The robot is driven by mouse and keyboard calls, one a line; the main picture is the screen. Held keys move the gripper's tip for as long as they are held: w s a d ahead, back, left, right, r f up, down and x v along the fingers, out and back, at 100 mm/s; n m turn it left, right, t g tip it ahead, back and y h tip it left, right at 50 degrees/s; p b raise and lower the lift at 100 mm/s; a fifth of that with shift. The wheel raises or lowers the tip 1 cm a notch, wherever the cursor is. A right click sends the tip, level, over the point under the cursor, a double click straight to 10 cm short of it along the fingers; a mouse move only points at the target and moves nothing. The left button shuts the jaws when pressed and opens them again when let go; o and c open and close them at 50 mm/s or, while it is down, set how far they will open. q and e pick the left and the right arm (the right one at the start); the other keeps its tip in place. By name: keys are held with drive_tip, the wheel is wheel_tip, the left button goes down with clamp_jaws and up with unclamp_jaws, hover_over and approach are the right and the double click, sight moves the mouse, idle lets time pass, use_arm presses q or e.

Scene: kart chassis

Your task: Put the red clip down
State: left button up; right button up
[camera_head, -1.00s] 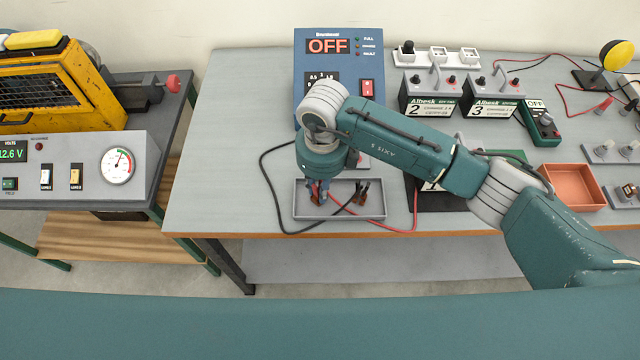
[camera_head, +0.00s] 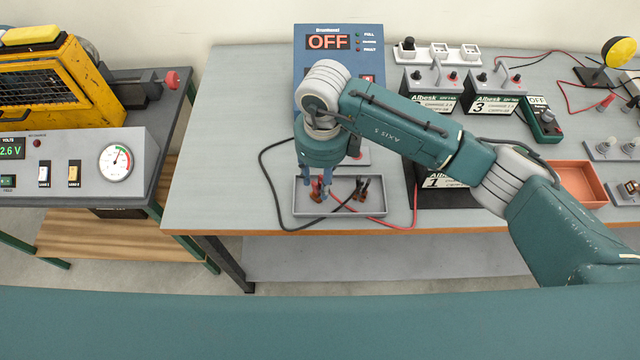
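The red clip (camera_head: 317,190) is in the left part of a shallow grey tray (camera_head: 340,214) near the bench's front edge. My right gripper (camera_head: 316,178) points down just above the clip. Its two blue fingers stand apart, with the clip showing between and just below their tips. Whether a finger still touches the clip is too small to tell. A second, dark clip (camera_head: 361,189) lies to the right in the same tray. My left gripper is not in view.
A blue charger (camera_head: 312,70) reading OFF stands behind my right arm, partly hidden. Batteries (camera_head: 432,100) stand behind the arm, and an orange tray (camera_head: 580,184) is at the right. Red and black cables run around the grey tray. The bench's left part is clear.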

wheel_tip(320, 180, up, 10)
drive_tip(key=b, duration=0.2)
drive_tip(key=shift+s+d+f+b, duration=0.1)
drive_tip(key=shift+f+b, duration=0.15)
drive_tip(key=shift+b, duration=0.1)
